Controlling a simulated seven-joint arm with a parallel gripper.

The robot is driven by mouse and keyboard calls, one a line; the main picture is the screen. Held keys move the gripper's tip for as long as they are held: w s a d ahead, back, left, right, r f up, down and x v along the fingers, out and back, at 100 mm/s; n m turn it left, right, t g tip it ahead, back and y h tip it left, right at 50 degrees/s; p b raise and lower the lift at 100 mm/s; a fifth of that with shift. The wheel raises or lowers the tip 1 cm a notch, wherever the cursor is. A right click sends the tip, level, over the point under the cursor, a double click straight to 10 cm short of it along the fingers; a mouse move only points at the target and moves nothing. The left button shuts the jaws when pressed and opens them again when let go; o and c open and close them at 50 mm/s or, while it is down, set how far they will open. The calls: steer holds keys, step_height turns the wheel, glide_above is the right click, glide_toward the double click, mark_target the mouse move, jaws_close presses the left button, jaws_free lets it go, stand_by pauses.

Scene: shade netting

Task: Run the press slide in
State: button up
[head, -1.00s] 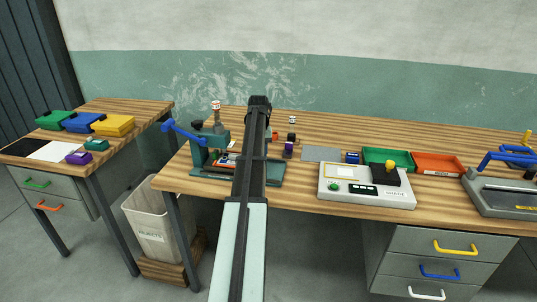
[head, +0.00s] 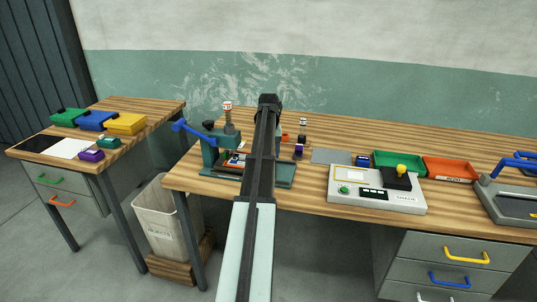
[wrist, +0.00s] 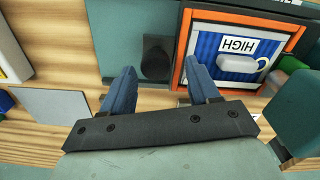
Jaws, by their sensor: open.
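The press (head: 212,150) stands on the bench left of my arm in the head view, with a teal frame and base and a blue lever (head: 192,132). My arm hides part of its base. In the wrist view a teal slide plate (wrist: 118,40) carries a black knob (wrist: 157,58). Beside it is an orange-rimmed nest (wrist: 183,55) with a blue striped piece (wrist: 207,42) and a label reading HIGH. My gripper (wrist: 158,68) is open, its blue fingers on either side of the knob; contact cannot be told. The head view hides my gripper behind my arm.
A grey control box (head: 375,195) stands right of my arm, with green (head: 400,154) and orange (head: 450,160) trays behind it. A grey mat (head: 331,156) and small pieces lie nearer the press. A bin (head: 160,222) stands on a crate below, left.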

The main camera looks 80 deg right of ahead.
step_height(320, 180, up, 13)
stand_by(0.4)
steer(key=shift+w+f, duration=0.1)
steer(key=shift+f, duration=0.1)
stand_by(0.3)
